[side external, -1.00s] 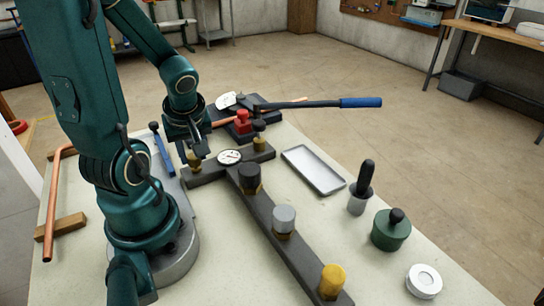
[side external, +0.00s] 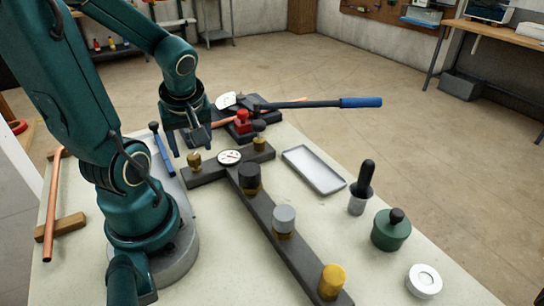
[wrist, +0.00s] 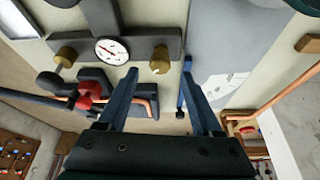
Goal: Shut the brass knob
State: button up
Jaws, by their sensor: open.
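The brass knob (side external: 194,160) stands on the left end of the dark crossbar (side external: 206,174) in the side view. In the wrist view the brass knob (wrist: 160,61) appears between the two fingertips, near the bar's edge. My gripper (side external: 187,146) is above and behind the knob, apart from it, with its jaws open and empty. In the wrist view its blue fingers (wrist: 160,68) are spread wide. I cannot tell from these frames how far the knob is turned. A round white gauge (side external: 229,157) sits beside it on the bar.
Black (side external: 249,177), grey (side external: 284,219) and yellow (side external: 332,281) knobs line the long bar. A second brass fitting with a dark top (side external: 259,141) is at the crossbar's right end. A red valve (side external: 242,122) and blue-handled lever (side external: 360,102) lie behind. A tray (side external: 313,170) lies right.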

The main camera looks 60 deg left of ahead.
aim_at(193, 156)
jog(key=shift+v, duration=0.95)
jog(key=n+h, duration=0.1)
jog(key=n, duration=0.2)
jog(key=a+n+h, duration=0.1)
jog(key=n, duration=0.2)
jog(key=w+n+h, duration=0.1)
jog(key=n+h, duration=0.1)
jog(key=n, duration=0.1)
jog(key=shift+a+r+n, duration=0.15)
jog(key=shift+r+n, duration=0.2)
jog(key=shift+n, duration=0.05)
jog(key=shift+s+a+n, duration=0.2)
jog(key=shift+a+n, duration=0.15)
jog(key=shift+n, duration=0.05)
jog(key=shift+s+a+f, duration=0.15)
jog(key=shift+s, duration=0.05)
jog(key=shift+f, duration=0.25)
jog(key=shift+a+f, duration=0.1)
jog(key=shift+f, duration=2.2)
